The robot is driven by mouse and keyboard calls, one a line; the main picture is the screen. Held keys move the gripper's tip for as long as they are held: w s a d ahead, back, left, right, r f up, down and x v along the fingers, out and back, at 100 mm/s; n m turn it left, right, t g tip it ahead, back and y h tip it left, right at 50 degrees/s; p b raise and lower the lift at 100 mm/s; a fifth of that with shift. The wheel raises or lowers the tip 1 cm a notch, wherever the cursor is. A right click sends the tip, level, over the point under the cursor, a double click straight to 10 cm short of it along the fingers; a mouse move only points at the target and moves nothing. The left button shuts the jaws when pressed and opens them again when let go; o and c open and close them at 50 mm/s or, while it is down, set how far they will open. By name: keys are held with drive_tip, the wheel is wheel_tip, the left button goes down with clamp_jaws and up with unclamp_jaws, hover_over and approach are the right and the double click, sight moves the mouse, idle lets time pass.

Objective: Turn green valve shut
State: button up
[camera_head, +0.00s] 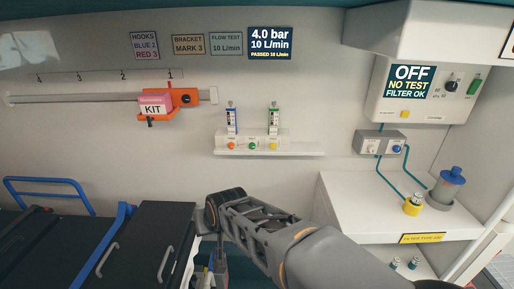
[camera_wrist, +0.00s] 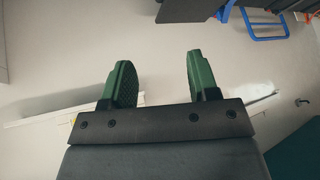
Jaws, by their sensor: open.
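A small green knob (camera_head: 253,146) sits on the front of a white wall unit (camera_head: 290,150), between an orange knob (camera_head: 231,146) and a yellow knob (camera_head: 273,146). Above it stand a blue-marked flow meter (camera_head: 232,121) and a green-marked flow meter (camera_head: 273,121). I cannot tell which green part is the valve, or how far it is turned. My gripper (camera_wrist: 160,72) has two green fingers spread apart with nothing between them. In the head view it hangs low, below and left of the unit, partly hidden by my arm. The knobs do not clearly show in the wrist view.
A dark stretcher (camera_head: 160,235) with blue rails (camera_head: 48,183) lies at lower left. An orange bracket (camera_head: 155,105) with a pink kit box is on the wall rail. A white counter (camera_head: 370,205) holding a yellow-based fitting (camera_head: 412,206) is at right. Wall space around the unit is clear.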

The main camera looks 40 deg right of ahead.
drive_tip(key=w+d+m+t+h, duration=0.3)
drive_tip(key=w+d+m+t, duration=0.3)
drive_tip(key=w, duration=0.4)
drive_tip(key=m+h+b, duration=0.1)
drive_tip(key=m+h, duration=0.7)
drive_tip(key=h, duration=0.1)
approach(252, 147)
drive_tip(key=shift+t, duration=0.4)
drive_tip(key=x, duration=0.3)
drive_tip(key=p+x, duration=0.1)
drive_tip(key=x, duration=0.2)
drive_tip(key=p+x, duration=0.1)
drive_tip(key=x, duration=0.2)
drive_tip(key=shift+d+f, duration=0.25)
drive_tip(key=c, duration=0.9)
